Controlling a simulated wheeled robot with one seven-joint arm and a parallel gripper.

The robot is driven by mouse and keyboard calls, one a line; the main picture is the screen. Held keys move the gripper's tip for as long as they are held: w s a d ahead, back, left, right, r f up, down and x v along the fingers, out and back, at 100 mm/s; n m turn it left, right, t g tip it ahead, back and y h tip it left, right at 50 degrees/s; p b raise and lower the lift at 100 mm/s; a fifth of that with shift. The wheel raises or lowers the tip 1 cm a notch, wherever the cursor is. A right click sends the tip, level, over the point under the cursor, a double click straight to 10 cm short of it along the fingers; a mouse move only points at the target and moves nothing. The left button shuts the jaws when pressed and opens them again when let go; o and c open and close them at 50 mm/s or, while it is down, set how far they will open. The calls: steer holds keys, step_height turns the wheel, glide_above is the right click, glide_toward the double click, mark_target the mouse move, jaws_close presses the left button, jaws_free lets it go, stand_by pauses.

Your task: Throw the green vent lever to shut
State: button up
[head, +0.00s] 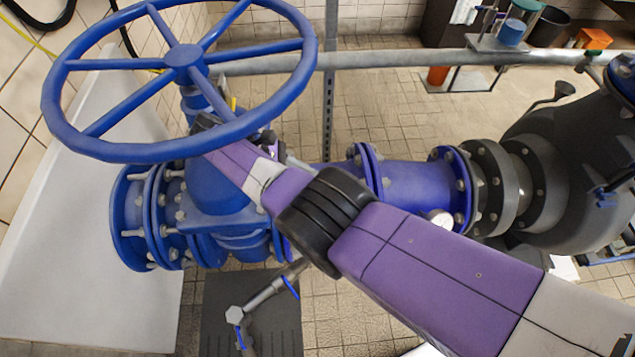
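I cannot make out a green vent lever for certain. My arm reaches from the lower right to the blue valve. My gripper (208,122) is at its far end, by the near rim of the large blue handwheel (183,58). The rim covers much of the gripper, so its fingers and anything between them are hidden. The arm also hides part of the valve body (217,195) and pipe behind it.
A blue flanged pipe (415,187) runs right to the dark grey pump (575,165). A small pipe with blue levers (290,287) lies below the valve. A grey rail (420,60) crosses behind. A white block (70,260) stands at left. Tiled floor beyond the rail is largely clear.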

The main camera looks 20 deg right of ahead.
steer(key=b+v, duration=0.1)
steer(key=v, duration=0.3)
steer(key=shift+w+a+r, duration=0.1)
steer(key=shift+a, duration=0.05)
stand_by(0.5)
